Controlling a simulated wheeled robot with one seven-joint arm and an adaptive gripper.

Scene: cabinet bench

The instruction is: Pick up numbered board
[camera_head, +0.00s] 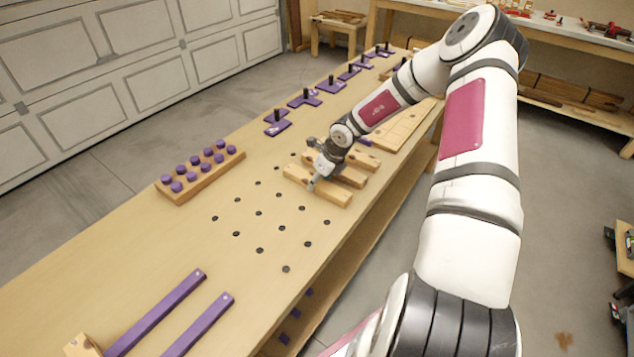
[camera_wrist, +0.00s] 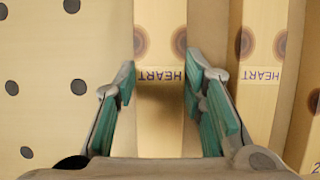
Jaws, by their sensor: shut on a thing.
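Several pale wooden boards lie side by side on the bench (camera_head: 120,240). My gripper (camera_head: 313,165) is over the nearest board (camera_head: 332,193), beside the rows of holes. In the wrist view my gripper (camera_wrist: 161,85) has its teal-padded fingers on both long sides of this board (camera_wrist: 160,15), which shows round brown marks and the word HEART. My gripper is shut on it. Its number is not visible, and I cannot tell if it is raised off the bench. A second HEART board (camera_wrist: 262,70) lies just right of the fingers.
A wooden block with purple knobs (camera_head: 200,172) stands at the left. Purple bases with black pegs (camera_head: 305,98) line the far edge. Two purple bars (camera_head: 155,312) lie at the front. Rows of dark holes (camera_head: 260,213) fill the bench's middle, which is otherwise clear.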

